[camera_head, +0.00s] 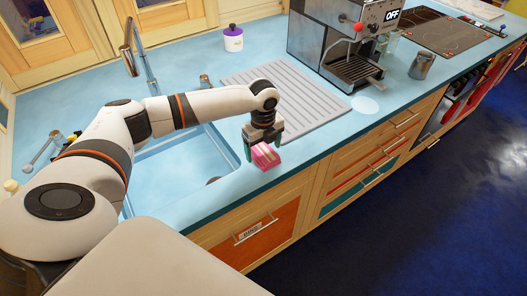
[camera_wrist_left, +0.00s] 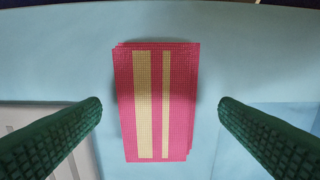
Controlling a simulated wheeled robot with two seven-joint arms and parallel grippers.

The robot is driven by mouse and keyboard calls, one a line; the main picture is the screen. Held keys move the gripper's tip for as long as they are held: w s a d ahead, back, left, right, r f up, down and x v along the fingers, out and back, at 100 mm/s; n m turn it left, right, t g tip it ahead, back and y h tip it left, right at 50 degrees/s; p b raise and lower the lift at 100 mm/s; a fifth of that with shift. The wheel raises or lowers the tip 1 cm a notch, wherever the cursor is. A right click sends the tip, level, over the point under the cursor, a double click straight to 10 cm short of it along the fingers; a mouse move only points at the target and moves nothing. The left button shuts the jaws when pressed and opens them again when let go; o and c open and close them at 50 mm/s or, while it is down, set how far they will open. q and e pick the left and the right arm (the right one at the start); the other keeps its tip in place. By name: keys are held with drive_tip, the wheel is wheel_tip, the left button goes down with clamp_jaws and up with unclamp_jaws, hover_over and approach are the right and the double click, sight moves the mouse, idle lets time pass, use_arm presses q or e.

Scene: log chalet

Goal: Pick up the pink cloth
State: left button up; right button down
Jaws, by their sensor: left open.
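The pink cloth (camera_head: 265,156) lies folded on the blue counter, near its front edge and just right of the sink. In the left wrist view the cloth (camera_wrist_left: 183,100) is a pink rectangle with two cream stripes. My left gripper (camera_head: 263,140) is over the cloth, pointing down. Its two green ridged fingers stand apart on either side of the cloth, with a gap between each finger and the cloth. The gripper is empty. The head view partly hides the cloth behind the gripper. My right gripper does not show.
The blue sink (camera_head: 180,165) with a tall tap (camera_head: 128,48) lies left of the cloth. A grey ribbed drainboard (camera_head: 300,95) is behind it. A coffee machine (camera_head: 330,40), a metal jar (camera_head: 422,65) and a purple-lidded pot (camera_head: 233,40) stand farther off.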

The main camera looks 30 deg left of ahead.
sight(264, 152)
use_arm(q)
drive_tip(key=shift+f, duration=0.7)
drive_tip(key=c, duration=1.1)
drive_tip(key=shift+o, duration=0.2)
drive_tip(key=shift+r, duration=0.15)
wheel_tip(264, 152, up, 10)
drive_tip(key=b, duration=0.2)
drive_tip(key=shift+o, duration=0.9)
drive_tip(key=shift+d, duration=0.1)
drive_tip(key=shift+c, duration=0.6)
